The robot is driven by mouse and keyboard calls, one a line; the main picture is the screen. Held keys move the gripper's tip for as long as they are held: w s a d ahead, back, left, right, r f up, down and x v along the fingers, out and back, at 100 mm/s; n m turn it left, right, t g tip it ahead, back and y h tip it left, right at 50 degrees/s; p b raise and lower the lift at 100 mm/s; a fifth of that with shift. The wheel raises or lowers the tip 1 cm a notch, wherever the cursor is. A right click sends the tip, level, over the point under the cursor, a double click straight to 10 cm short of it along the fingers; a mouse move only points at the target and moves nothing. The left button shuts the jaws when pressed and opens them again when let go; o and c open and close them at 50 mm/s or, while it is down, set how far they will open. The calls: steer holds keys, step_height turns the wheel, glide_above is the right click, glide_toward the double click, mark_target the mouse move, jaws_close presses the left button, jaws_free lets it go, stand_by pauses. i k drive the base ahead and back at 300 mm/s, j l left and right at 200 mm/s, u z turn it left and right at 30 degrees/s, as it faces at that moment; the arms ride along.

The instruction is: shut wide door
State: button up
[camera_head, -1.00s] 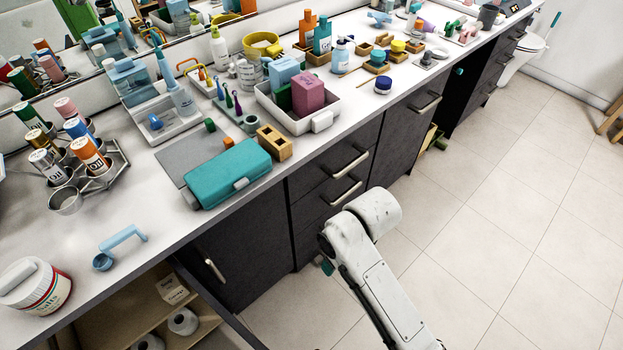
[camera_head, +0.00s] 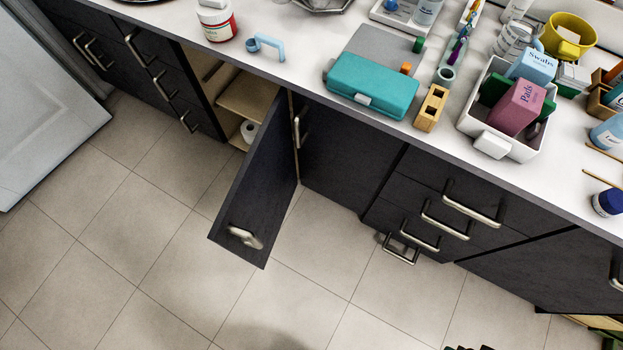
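A dark cabinet door (camera_head: 258,185) stands wide open, swung out from the vanity front over the floor. It is the only open door in view, and I take it as the wide door. Its metal handle (camera_head: 245,237) is near the door's lower outer end. Left of the door's hinge side, the open compartment shows a light wooden shelf (camera_head: 248,95) and a white roll. The door hides part of the compartment. My gripper is not clearly in view. Nothing is seen touching the door.
Closed drawers with metal handles (camera_head: 445,222) stand right of the door. The tiled floor (camera_head: 130,240) around the door is clear. A small dark shape at the bottom edge is unclear.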

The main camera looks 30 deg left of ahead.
mark_target(247, 225)
steer(key=l+u, duration=0.35)
steer(key=k+l+u, duration=0.1)
steer(key=l+u, duration=0.3)
steer(key=k+l+u, duration=0.1)
steer(key=l+u, duration=0.25)
steer(key=u, duration=0.45)
steer(key=l+z, duration=0.2)
steer(key=l, duration=0.1)
